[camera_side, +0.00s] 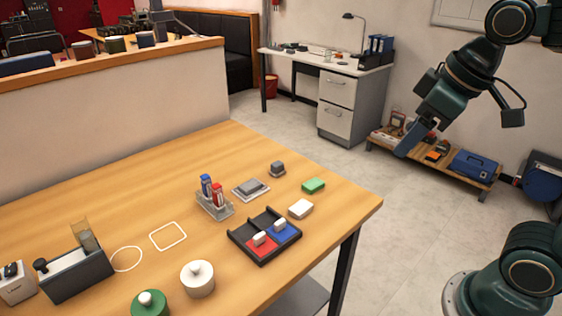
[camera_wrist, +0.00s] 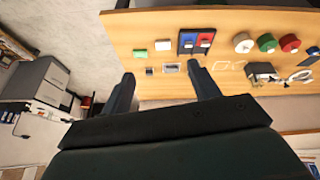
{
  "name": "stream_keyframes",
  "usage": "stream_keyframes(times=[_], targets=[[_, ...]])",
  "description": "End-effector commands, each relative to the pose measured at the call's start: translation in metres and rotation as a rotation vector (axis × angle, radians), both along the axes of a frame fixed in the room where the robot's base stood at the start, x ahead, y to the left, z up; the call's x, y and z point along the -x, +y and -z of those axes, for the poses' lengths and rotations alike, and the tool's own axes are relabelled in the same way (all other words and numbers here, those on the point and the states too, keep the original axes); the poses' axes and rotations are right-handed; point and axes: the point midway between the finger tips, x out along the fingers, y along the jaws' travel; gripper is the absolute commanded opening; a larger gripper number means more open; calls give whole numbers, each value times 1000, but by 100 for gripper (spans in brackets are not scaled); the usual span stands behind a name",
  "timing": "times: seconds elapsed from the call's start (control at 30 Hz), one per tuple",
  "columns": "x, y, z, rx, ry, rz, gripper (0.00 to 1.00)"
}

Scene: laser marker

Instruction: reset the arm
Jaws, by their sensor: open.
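My gripper (camera_side: 412,146) is raised in the air to the right of the wooden table (camera_side: 100,185) in the side view. My dark green arm reaches down to it from the upper right. In the wrist view, the two dark fingers of my gripper (camera_wrist: 161,74) stand well apart with nothing between them. The table (camera_wrist: 130,28) lies beyond the fingertips there. The gripper touches nothing that I can see.
A low bench (camera_side: 480,178) with a blue toolbox (camera_side: 474,165) stands behind my gripper.

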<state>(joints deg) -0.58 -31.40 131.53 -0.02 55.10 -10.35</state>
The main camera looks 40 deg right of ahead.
Motion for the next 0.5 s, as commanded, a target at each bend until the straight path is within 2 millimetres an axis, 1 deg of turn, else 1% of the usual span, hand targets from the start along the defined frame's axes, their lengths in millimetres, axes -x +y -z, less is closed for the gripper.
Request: stream_keyframes(times=[0.03,0.2,0.33,0.5], targets=[[12,-1,6,-13,-12,30,61],[37,-2,23,-53,-42,118,61],[48,-2,32,-73,-55,157,61],[52,-3,36,-82,-59,175,61]])
